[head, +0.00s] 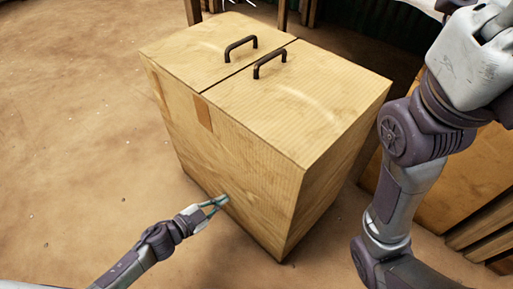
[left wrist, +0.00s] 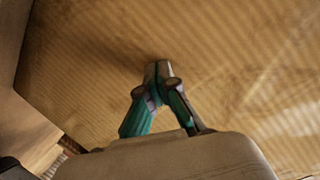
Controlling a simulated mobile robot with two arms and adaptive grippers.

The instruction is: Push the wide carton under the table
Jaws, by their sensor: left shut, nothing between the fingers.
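The wide carton (head: 235,150) stands upright on the sandy floor in the middle of the head view. It is tan cardboard with two dark handles on top and a brown tape patch on its near side. My left gripper (head: 222,200) is shut and empty, its tips at the lower part of the carton's near face. In the left wrist view the shut fingertips (left wrist: 158,70) point at the ribbed cardboard (left wrist: 230,60), close to it; I cannot tell whether they touch.
Wooden legs (head: 283,12) stand behind the carton, with a dark space at the upper right. Another wooden box or panel (head: 425,205) stands at the right, behind my right arm, beside slats (head: 480,235). The floor at the left is clear.

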